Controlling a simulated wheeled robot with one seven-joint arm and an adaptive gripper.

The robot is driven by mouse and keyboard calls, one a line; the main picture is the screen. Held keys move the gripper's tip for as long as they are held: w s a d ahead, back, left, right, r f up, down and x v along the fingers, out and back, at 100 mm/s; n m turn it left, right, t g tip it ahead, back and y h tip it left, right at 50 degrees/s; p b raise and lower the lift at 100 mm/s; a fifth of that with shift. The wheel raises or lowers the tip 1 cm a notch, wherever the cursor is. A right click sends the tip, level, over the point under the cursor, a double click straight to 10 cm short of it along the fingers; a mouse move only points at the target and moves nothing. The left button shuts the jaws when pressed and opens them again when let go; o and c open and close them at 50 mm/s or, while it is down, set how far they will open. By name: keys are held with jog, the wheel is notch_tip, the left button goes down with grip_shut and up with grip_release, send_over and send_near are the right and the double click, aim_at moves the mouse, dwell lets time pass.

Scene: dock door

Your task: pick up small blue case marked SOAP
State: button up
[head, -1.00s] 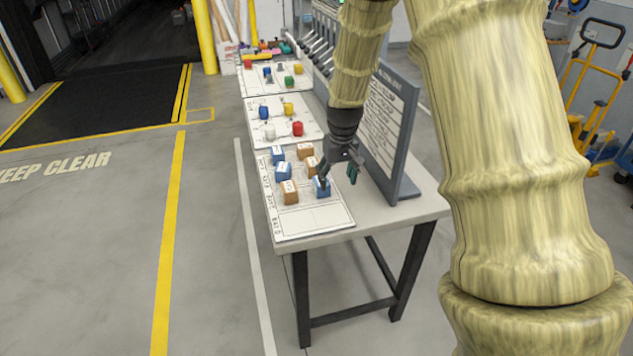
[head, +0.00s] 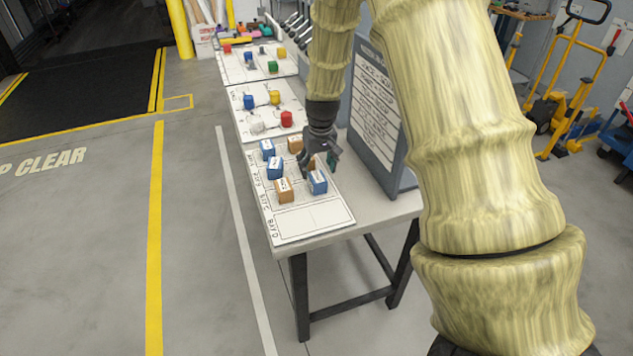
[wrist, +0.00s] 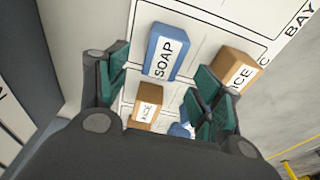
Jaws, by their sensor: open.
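The small blue case marked SOAP (wrist: 165,52) lies in the upper middle of the wrist view, its white label facing up. In the head view it is the blue case (head: 318,183) at the front right of the group on the marked sheet. My gripper (head: 322,162) is just behind and above it in the head view. In the wrist view my gripper (wrist: 158,88) is open, its green pads apart with nothing held. The SOAP case is beyond the fingertips, and I see no contact.
A brown case marked ICE (wrist: 238,70) stands close to the right of SOAP. Another brown case (wrist: 146,103) shows between the fingers. Two more blue cases (head: 274,169) (head: 267,149) stand to the left. An upright sign board (head: 375,105) rises close on the right.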

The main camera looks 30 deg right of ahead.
aim_at(318, 177)
jog(key=shift+s+f, duration=0.2)
jog(key=shift+a+f+p, duration=0.1)
jog(key=shift+f+p, duration=0.7)
jog(key=shift+f, duration=1.65)
jog(key=c, duration=1.1)
